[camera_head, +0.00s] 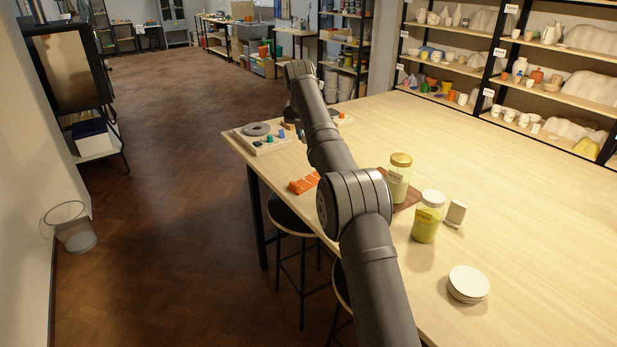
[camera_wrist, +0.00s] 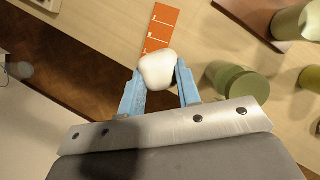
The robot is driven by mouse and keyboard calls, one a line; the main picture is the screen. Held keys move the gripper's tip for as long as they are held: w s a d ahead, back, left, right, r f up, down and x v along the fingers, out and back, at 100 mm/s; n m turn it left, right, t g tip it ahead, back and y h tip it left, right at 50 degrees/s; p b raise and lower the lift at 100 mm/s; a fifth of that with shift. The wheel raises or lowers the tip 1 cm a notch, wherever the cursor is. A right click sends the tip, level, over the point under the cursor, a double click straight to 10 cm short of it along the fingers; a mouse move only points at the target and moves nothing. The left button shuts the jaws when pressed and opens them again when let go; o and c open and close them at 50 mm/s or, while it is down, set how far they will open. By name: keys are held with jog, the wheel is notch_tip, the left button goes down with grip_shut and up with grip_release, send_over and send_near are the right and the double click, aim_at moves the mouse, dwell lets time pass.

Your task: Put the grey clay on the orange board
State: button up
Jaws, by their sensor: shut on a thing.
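My gripper (camera_wrist: 159,76) has two blue fingers shut on the clay (camera_wrist: 157,70), a smooth rounded lump that looks pale, nearly white, in the wrist view. The orange board (camera_wrist: 162,27) is a flat strip with thin white marks. It lies beyond the clay in the wrist view, and the clay covers its near end. Whether the clay touches the board I cannot tell. In the head view the orange board (camera_head: 303,184) lies near the table's left edge, partly behind my arm. My gripper and the clay are hidden there.
A gold-lidded jar (camera_head: 399,178) stands on a brown board (camera_head: 407,197), right of my arm. A yellow-green jar (camera_head: 427,218), a small card (camera_head: 455,213) and stacked white plates (camera_head: 468,284) are nearer. A wooden board (camera_head: 270,148) bears a grey disc (camera_head: 256,129). The table's right side is clear.

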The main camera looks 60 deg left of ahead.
jog(key=s+a, duration=0.2)
jog(key=s, duration=0.1)
send_over(298, 192)
notch_tip(298, 192, down, 15)
jog(key=shift+f, duration=0.1)
dwell(0.5)
jog(key=shift+f, duration=0.1)
jog(key=o, duration=1)
jog(key=v, duration=1.2)
jog(key=shift+w, duration=0.1)
